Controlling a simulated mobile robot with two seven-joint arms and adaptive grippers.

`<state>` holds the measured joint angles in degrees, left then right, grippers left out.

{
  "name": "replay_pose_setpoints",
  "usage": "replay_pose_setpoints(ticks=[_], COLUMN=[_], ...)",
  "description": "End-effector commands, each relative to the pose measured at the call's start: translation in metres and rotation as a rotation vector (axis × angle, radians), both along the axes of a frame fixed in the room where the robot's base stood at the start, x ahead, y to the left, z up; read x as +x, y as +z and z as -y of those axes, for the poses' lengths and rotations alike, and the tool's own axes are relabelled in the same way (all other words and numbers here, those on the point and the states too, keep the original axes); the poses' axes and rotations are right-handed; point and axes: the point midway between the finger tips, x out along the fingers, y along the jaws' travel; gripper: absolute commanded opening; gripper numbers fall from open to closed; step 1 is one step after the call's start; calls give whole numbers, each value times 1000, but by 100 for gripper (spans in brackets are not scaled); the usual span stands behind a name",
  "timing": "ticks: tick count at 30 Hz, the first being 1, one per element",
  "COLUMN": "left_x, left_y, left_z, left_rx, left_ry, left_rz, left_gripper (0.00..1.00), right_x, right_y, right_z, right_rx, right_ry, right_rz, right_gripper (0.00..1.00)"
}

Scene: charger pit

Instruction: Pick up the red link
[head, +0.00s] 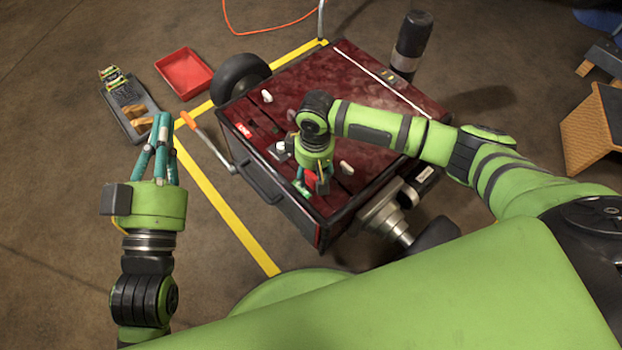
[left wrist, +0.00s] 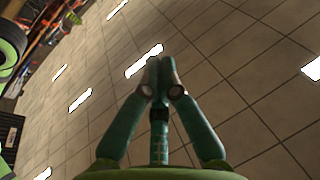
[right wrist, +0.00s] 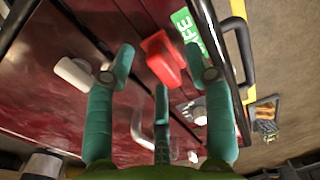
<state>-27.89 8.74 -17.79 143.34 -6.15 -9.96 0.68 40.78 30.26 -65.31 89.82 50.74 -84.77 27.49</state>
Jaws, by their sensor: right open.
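The red link (right wrist: 162,60) is a small bright red block on the dark red top of the cart. In the right wrist view it shows between and just beyond the fingertips of my right gripper (right wrist: 158,68), which is open. I cannot tell whether any finger touches it. In the head view the right gripper (head: 313,185) points down at the cart's near part, and the red link (head: 323,187) is partly hidden by the fingers. My left gripper (head: 164,122) is raised left of the cart. In the left wrist view its fingertips (left wrist: 160,68) meet with nothing between them.
The dark red cart top (head: 300,85) has pale handles and slots. A green label (right wrist: 187,33) and a black rail (right wrist: 238,50) are beside the link. A red tray (head: 184,73) and a grey tray (head: 130,110) lie on the floor at left. An orange-handled lever (head: 189,121) sticks out left.

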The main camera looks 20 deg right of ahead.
Motion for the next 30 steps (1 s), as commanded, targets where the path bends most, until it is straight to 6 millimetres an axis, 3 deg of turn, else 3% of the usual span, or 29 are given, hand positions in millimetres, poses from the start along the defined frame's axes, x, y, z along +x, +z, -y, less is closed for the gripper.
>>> replay_pose_setpoints(ticks=[6,13,17,30], left_x=[-7,-8,-8,-7], left_y=[18,20,19,19], left_z=[4,4,4,4], left_rx=[-27,-28,-28,-27], left_ry=[-18,-18,-18,-18], left_rz=[98,102,102,97], left_gripper=[0,0,0,0], right_x=[0,0,0,0], right_y=[-7,-7,-7,-6], right_z=[-1,0,0,0], right_rx=[0,0,0,0], right_ry=[1,1,1,1], right_rz=[1,0,0,0], right_gripper=[53,53,1,0])
